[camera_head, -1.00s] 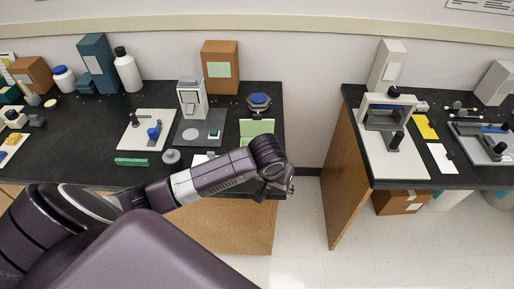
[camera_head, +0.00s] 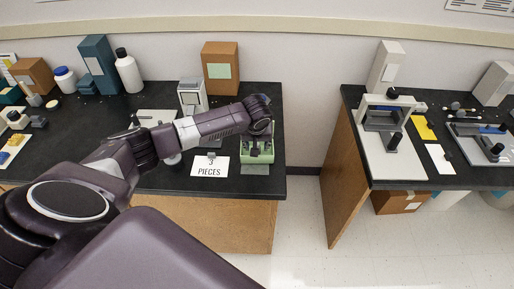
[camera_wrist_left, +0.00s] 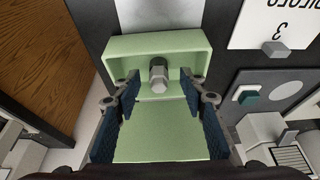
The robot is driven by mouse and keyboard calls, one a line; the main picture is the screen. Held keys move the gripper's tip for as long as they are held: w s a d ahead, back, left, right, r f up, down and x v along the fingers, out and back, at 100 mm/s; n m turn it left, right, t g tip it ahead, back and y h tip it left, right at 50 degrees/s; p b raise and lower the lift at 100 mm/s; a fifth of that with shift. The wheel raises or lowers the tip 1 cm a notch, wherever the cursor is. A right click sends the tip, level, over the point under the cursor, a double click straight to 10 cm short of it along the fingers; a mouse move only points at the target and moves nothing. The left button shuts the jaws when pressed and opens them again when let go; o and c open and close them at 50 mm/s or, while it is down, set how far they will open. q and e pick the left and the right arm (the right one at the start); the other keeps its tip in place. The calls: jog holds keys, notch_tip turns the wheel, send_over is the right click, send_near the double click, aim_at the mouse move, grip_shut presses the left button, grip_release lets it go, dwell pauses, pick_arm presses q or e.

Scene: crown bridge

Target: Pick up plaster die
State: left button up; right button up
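A small light-grey faceted piece (camera_wrist_left: 158,78) with a darker upper part stands against the raised block of a pale green holder (camera_wrist_left: 160,45). It may be the plaster die, but I cannot tell for sure. The green holder also shows in the head view (camera_head: 258,168), at the right end of the left bench. My left gripper (camera_wrist_left: 160,100) is open above the holder, its blue-padded fingers spread to either side of the grey piece with nothing between the pads. In the head view my left gripper (camera_head: 257,146) partly covers the holder. My right gripper is not in view.
A grey machine (camera_head: 192,95) and a brown box (camera_head: 220,68) stand behind my arm. The left bench (camera_head: 60,145) ends just right of the holder, with a gap before the right bench (camera_head: 430,178).

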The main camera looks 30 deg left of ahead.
pick_arm(q)
jog(key=shift+x, duration=0.8)
grip_shut()
jog(key=shift+r, duration=0.1)
